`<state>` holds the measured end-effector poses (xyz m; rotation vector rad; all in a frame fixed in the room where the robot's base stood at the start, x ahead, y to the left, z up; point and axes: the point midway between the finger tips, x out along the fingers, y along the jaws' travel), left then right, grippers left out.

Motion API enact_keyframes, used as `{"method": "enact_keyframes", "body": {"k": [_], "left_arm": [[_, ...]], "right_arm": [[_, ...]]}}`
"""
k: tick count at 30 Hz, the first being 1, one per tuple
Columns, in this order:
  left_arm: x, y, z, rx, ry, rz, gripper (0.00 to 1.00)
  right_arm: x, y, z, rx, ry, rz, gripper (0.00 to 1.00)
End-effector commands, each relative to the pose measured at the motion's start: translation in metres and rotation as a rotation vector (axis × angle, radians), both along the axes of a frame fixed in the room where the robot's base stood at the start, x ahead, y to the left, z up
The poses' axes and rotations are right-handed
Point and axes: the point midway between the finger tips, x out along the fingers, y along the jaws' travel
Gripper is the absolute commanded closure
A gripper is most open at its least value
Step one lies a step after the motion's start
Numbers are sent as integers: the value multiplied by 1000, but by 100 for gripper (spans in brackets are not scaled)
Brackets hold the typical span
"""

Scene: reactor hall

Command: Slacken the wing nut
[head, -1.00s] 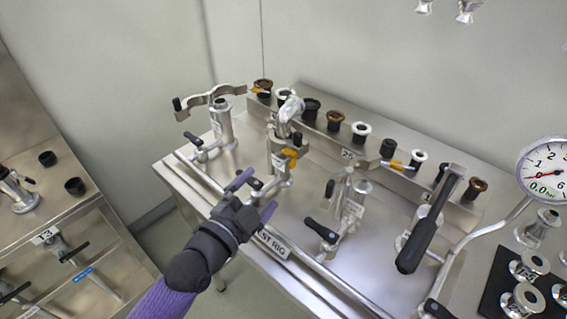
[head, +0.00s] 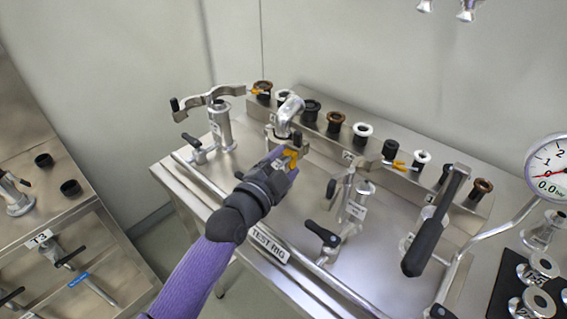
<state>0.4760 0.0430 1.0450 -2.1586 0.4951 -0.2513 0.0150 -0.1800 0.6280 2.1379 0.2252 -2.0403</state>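The orange wing nut (head: 292,155) is on the clamp around the middle pipe fitting of the test rig, below a silver elbow (head: 288,110). My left gripper (head: 286,163) is at this clamp, with its purple fingers apart on either side of the wing nut. The fingers and wrist hide the lower part of the fitting, and I cannot see whether a finger touches the nut. My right gripper is not in view.
An open clamp (head: 208,97) sits on the left pipe stub (head: 221,125). A rack (head: 340,150) with black, brown and white fittings runs behind. A black-handled lever (head: 430,235), valve handles and a pressure gauge (head: 552,172) stand to the right.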

Motion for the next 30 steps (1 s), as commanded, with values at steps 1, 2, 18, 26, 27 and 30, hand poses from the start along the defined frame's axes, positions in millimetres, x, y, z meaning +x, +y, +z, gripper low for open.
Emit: {"method": "enact_keyframes", "body": {"k": [1, 2, 18, 26, 27, 30], "left_arm": [[0, 0, 0, 0, 1, -1, 65], [0, 0, 0, 0, 1, -1, 71], [0, 0, 2, -89, 66, -1, 96], [0, 0, 4, -267, 198, -1, 96], [0, 0, 4, -298, 220, 0, 96], [0, 1, 3, -375, 276, 0, 96]], "right_arm": [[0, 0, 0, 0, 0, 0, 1], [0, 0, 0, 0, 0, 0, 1], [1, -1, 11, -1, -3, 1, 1], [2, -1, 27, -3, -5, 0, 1], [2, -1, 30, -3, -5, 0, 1], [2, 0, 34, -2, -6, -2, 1]]}}
